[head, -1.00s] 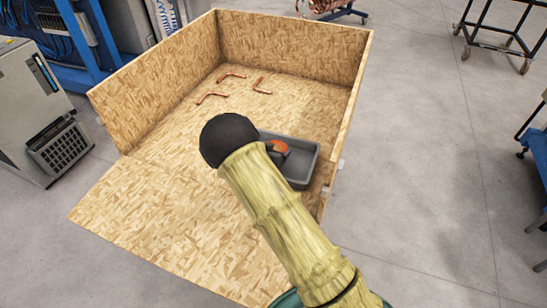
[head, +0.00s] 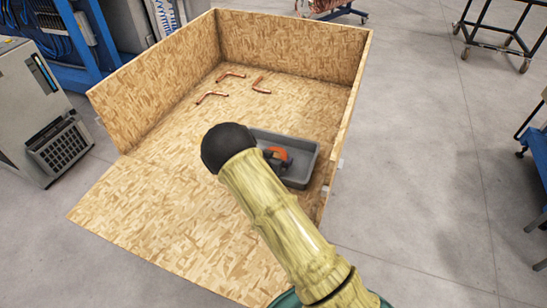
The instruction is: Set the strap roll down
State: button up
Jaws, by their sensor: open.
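An orange and dark object (head: 277,154), which looks like the strap roll, shows at the grey tray (head: 314,158), just right of my arm. It is small and partly covered by the arm, so I cannot tell whether it rests on the tray floor. My gripper cannot be made out; my dark elbow and yellowish arm link cover the area left of the tray. Whether any dark part beside the orange object belongs to my gripper is unclear.
The tray stands in a chipboard crate (head: 290,40), near its right wall. Three bent copper tubes (head: 211,97) lie towards the back of the crate floor. The floor left of my elbow is bare. A grey machine (head: 45,120) stands left of the crate.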

jog(key=v, duration=1.2)
jog(key=shift+c, duration=0.2)
dwell(1.0)
